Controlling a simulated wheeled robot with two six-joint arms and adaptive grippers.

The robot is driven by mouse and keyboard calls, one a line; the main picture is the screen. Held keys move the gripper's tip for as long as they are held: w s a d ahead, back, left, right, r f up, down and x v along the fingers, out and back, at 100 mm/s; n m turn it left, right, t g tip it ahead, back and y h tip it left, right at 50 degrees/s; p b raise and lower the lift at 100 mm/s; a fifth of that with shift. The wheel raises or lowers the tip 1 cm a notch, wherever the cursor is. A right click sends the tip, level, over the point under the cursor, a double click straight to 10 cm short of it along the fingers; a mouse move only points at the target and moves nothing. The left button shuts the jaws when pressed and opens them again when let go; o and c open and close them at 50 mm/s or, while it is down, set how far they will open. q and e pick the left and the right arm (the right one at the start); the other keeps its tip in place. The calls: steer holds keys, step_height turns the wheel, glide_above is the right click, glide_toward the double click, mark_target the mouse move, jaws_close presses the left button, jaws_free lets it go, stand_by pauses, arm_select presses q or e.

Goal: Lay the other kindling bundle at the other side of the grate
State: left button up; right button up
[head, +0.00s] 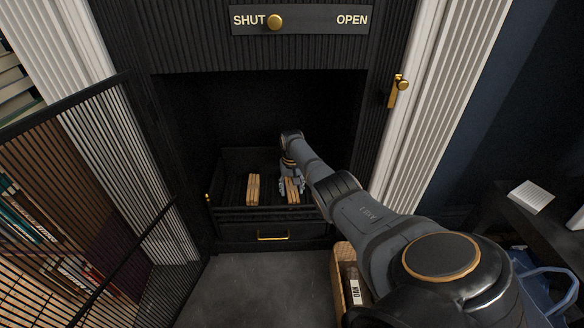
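One kindling bundle (253,189) of pale sticks lies in the left half of the black grate (275,212), inside the dark fireplace. A second kindling bundle (293,195) is in the right half of the grate. My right arm reaches in from the lower right, and my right gripper (291,184) is right at this second bundle, its fingers pointing down and covering part of it. The view is too small to tell whether the fingers grip the bundle or stand apart from it. My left gripper is not in view.
A black mesh door (90,200) stands open at left. A SHUT/OPEN slider plate (300,20) is above the opening. A basket (341,270) with an OAK label stands on the hearth, partly behind my arm. A brass latch (398,91) is at right.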

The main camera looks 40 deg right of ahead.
steer(key=shift+o, duration=0.5)
steer(key=shift+d, duration=0.1)
step_height(320, 180, up, 12)
steer(key=s+a, duration=0.1)
steer(key=shift+s, duration=0.2)
